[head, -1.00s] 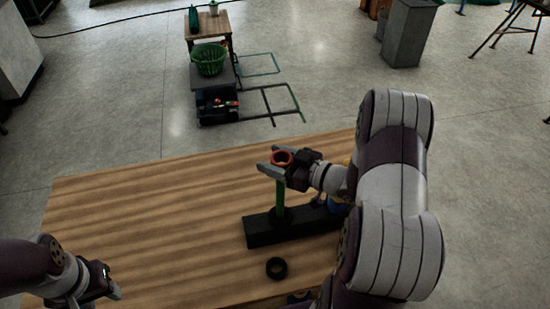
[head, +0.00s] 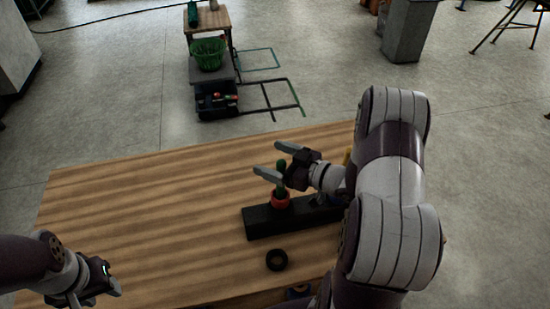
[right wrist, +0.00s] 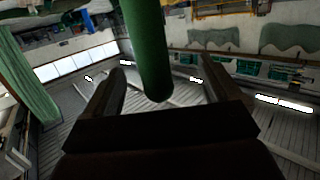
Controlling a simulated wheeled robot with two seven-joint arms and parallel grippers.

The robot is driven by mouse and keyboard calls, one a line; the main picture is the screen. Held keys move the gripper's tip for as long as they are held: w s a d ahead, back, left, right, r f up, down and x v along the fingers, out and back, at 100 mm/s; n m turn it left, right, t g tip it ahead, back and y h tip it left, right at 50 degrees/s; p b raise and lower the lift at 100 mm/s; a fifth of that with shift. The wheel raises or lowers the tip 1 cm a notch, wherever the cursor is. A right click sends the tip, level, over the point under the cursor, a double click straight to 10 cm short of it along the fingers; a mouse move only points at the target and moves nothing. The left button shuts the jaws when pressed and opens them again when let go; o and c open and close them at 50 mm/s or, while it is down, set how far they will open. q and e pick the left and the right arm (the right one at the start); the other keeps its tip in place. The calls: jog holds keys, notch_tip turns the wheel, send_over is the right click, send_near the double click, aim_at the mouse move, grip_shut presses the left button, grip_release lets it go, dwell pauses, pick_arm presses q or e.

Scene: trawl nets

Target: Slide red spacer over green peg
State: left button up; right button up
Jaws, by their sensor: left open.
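The green peg (head: 281,178) stands upright on a black base block (head: 262,223) on the wooden table. The red spacer (head: 280,200) is around the peg, low down near the top of the block. My right gripper (head: 268,162) is open, its fingers apart on both sides of the upper peg and above the spacer. In the right wrist view the green peg (right wrist: 148,55) shows between the two open fingers (right wrist: 148,88). My left gripper (head: 108,290) is at the lower left, open and empty, away from the peg.
A black ring (head: 277,260) lies on the table in front of the block. Something yellow (head: 347,156) shows partly behind my right arm. The left and middle of the table (head: 140,215) are clear. A cart with a green basket (head: 208,54) stands beyond the table.

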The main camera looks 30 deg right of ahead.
jog(key=b+v, duration=0.2)
jog(key=v, duration=1)
jog(key=shift+s+d, duration=0.15)
jog(key=shift+s, duration=0.15)
